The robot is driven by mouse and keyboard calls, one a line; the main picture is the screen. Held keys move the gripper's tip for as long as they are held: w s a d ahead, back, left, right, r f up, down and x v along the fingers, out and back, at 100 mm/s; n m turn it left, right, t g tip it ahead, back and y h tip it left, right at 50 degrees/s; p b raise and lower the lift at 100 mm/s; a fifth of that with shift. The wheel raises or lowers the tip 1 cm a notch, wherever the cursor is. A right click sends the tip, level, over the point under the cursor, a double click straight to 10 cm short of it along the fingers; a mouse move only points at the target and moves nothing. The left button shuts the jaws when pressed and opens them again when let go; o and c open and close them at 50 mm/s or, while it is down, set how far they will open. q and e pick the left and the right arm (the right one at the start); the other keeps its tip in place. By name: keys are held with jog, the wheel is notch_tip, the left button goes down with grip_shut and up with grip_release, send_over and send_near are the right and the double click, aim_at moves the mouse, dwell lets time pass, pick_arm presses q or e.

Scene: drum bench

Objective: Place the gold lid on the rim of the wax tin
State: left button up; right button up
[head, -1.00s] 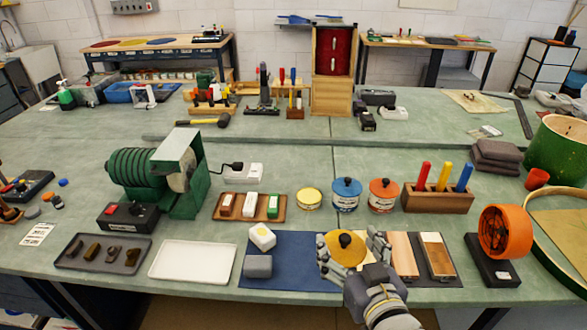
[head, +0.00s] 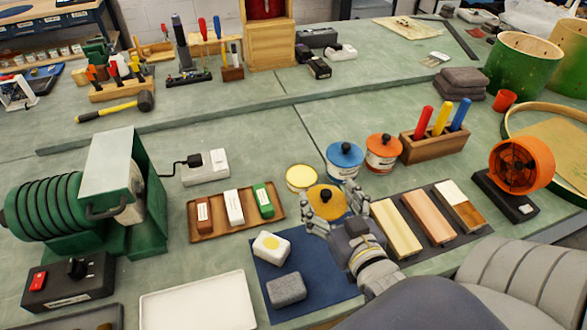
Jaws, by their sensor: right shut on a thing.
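The gold lid (head: 322,203), a round yellow disc with a black knob, is held by my right gripper (head: 331,211), whose fingers close on its sides. The wax tin (head: 302,177) is a low round tin with a pale yellow top surface. It stands on the green bench just behind the lid. In the picture the lid's far edge overlaps the tin's near side, and I cannot tell whether they touch. My left gripper is not in view.
A blue tin (head: 344,160) and an orange tin (head: 382,152) stand right of the wax tin. A wooden tray (head: 224,228) with three blocks lies to its left. A blue mat (head: 298,249) with a sponge and a grey block lies in front.

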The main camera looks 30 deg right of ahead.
jog(key=b+x, duration=0.1)
jog(key=x, duration=0.1)
jog(key=shift+w+d+b, duration=0.2)
jog(key=shift+w+b, duration=0.1)
jog(key=shift+b, duration=0.1)
jog(key=x, duration=0.7)
jog(key=r+x, duration=0.1)
jog(key=x, duration=0.2)
jog(key=shift+w+a+b, duration=0.1)
jog(key=shift+w+b, duration=0.3)
jog(key=shift+w, duration=0.5)
notch_tip(320, 180, down, 3)
jog(key=shift+w+f, duration=0.15)
jog(key=shift+w, duration=0.05)
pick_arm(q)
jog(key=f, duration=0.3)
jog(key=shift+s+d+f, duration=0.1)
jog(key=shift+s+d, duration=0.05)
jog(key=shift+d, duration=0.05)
pick_arm(e)
jog(key=shift+f, duration=0.15)
jog(key=shift+f, duration=0.15)
